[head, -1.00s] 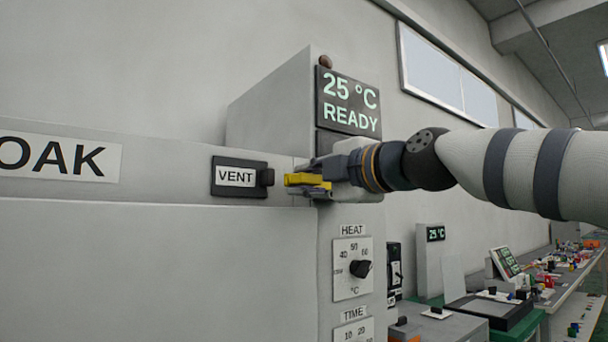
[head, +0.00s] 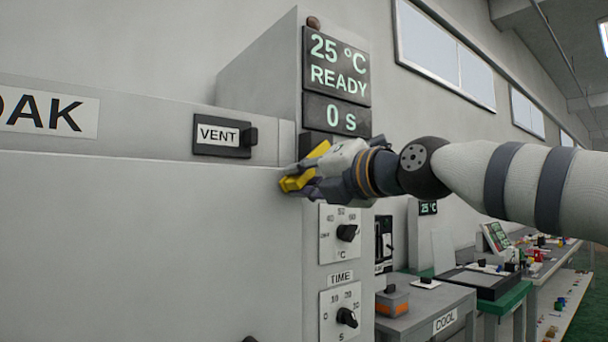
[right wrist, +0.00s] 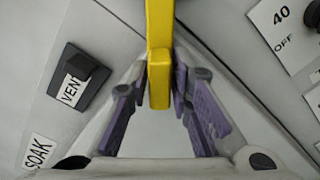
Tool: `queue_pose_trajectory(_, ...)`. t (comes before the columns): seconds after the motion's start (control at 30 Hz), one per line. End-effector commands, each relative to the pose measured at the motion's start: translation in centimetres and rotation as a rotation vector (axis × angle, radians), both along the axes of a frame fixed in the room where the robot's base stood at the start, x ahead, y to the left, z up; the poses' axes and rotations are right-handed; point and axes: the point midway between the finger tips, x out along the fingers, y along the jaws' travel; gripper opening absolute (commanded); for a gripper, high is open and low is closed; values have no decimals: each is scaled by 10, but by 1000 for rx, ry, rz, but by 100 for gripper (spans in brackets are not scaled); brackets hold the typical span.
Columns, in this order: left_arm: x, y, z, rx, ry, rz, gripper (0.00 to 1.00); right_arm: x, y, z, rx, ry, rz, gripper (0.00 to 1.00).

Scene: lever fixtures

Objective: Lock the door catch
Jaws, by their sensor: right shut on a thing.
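The door catch is a yellow lever (head: 304,170) on the front of the grey cabinet, near the door's right edge. In the head view it slants, with its lower left end near the door edge. My right gripper (head: 296,178) is shut on it and hides part of it. In the right wrist view the yellow lever (right wrist: 159,88) lies between the two purple finger pads. The cabinet door (head: 130,240) looks flush with the frame. My left gripper is not in view.
A black VENT slider (head: 222,136) sits left of the lever. A dark display (head: 337,80) reads 25 °C, READY and 0 S. Heat (head: 346,233) and time (head: 347,318) knobs are below my gripper. A bench (head: 440,310) with other devices stands at right.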

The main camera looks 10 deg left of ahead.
Motion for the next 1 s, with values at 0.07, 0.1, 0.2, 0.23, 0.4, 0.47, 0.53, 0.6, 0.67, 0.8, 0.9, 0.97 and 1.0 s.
queue_pose_trajectory(0.07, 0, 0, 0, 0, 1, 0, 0, 0, 0, -2, -9, -11, 1, 0)
queue_pose_trajectory(0.1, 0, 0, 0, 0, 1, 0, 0, 0, 0, -2, -13, -15, 0, 0)
queue_pose_trajectory(0.2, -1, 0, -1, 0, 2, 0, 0, 0, 0, -3, -19, -22, 0, 0)
queue_pose_trajectory(0.23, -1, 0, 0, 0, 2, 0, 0, 0, 0, -3, -20, -24, 0, 0)
queue_pose_trajectory(0.4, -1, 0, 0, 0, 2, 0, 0, 0, 0, -3, -23, -27, 0, 0)
queue_pose_trajectory(0.47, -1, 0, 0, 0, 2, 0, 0, 0, 0, -3, -23, -27, 0, 0)
queue_pose_trajectory(0.53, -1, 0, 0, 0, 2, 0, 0, 0, 0, -3, -23, -26, 0, 0)
queue_pose_trajectory(0.6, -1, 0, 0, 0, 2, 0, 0, 0, 0, -3, -23, -26, 0, 24)
queue_pose_trajectory(0.67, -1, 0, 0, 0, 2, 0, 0, 0, 0, -3, -23, -25, 0, 35)
queue_pose_trajectory(0.8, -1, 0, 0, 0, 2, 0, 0, 0, 0, -3, -20, -25, -1, 35)
queue_pose_trajectory(0.9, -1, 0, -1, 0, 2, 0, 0, 0, 0, -3, -20, -25, -1, 35)
queue_pose_trajectory(0.97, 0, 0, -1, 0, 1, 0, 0, -1, -1, -2, -20, -25, -1, 35)
queue_pose_trajectory(1.0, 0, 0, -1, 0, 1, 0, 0, -2, -3, -2, -21, -27, -1, 35)
